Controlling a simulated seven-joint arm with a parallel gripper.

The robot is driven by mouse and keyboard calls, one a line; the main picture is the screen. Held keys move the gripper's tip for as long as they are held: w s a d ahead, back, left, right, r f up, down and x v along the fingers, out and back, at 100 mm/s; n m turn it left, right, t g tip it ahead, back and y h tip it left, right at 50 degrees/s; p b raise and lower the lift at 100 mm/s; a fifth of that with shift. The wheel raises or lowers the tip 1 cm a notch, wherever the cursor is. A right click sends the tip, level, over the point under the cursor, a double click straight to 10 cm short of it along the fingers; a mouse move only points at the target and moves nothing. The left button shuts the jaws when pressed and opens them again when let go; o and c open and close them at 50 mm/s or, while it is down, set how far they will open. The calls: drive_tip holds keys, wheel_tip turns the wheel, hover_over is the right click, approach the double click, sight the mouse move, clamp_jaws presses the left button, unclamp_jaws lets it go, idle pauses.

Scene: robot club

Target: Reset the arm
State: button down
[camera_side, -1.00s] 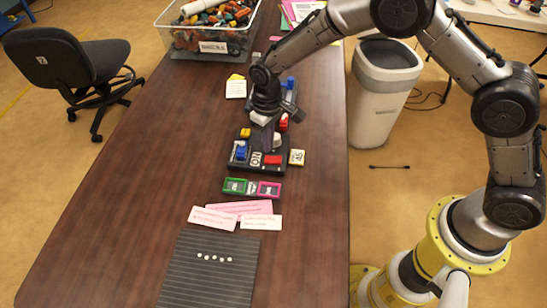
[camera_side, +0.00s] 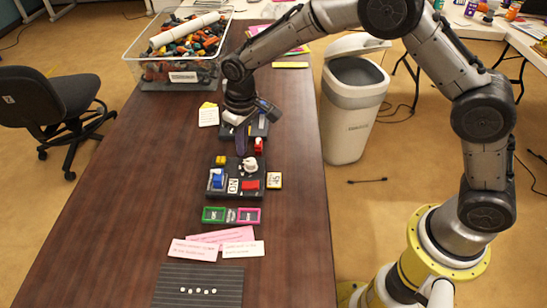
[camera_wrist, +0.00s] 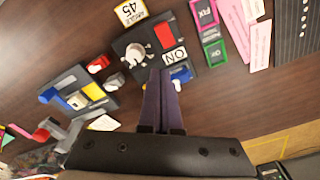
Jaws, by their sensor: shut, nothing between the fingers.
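My gripper (camera_side: 241,140) is shut and empty. It points down above the table, at the far side of the near black control panel (camera_side: 239,190). In the wrist view its two dark purple fingers (camera_wrist: 162,103) are together, and their tips appear near the panel's edge (camera_wrist: 120,45). I cannot tell whether they touch it. The near panel carries a white knob (camera_side: 250,164), a blue switch (camera_side: 217,179), a red block (camera_side: 250,185) and an "ON" label (camera_side: 233,186). A second panel (camera_wrist: 73,83) lies partly under my arm in the side view.
Green (camera_side: 213,215) and pink (camera_side: 248,215) framed tags, pink paper slips (camera_side: 195,250) and a dark ribbed mat (camera_side: 197,292) lie nearer. A parts bin (camera_side: 180,78) stands at the far end. The table's left side is clear.

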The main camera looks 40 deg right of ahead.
drive_tip(key=s+d+r+m+t, duration=0.1)
drive_tip(key=s+d+r, duration=0.25)
drive_tip(key=r, duration=0.35)
drive_tip(key=s+d+r+t, duration=0.2)
drive_tip(key=s+d+r, duration=0.15)
drive_tip(key=r, duration=0.45)
drive_tip(key=s+d+r+m+t, duration=0.1)
drive_tip(key=s+d+r, duration=0.25)
drive_tip(key=r, duration=0.35)
drive_tip(key=s+d+r+t, duration=0.1)
drive_tip(key=s+d, duration=0.1)
drive_tip(key=s, duration=0.4)
drive_tip(key=s+d+r+t, duration=0.1)
drive_tip(key=s+d+r, duration=0.1)
drive_tip(key=s, duration=0.5)
drive_tip(key=s+d+f+g, duration=0.1)
drive_tip(key=s+f, duration=0.5)
drive_tip(key=s, duration=0.2)
drive_tip(key=shift+f+m, duration=0.3)
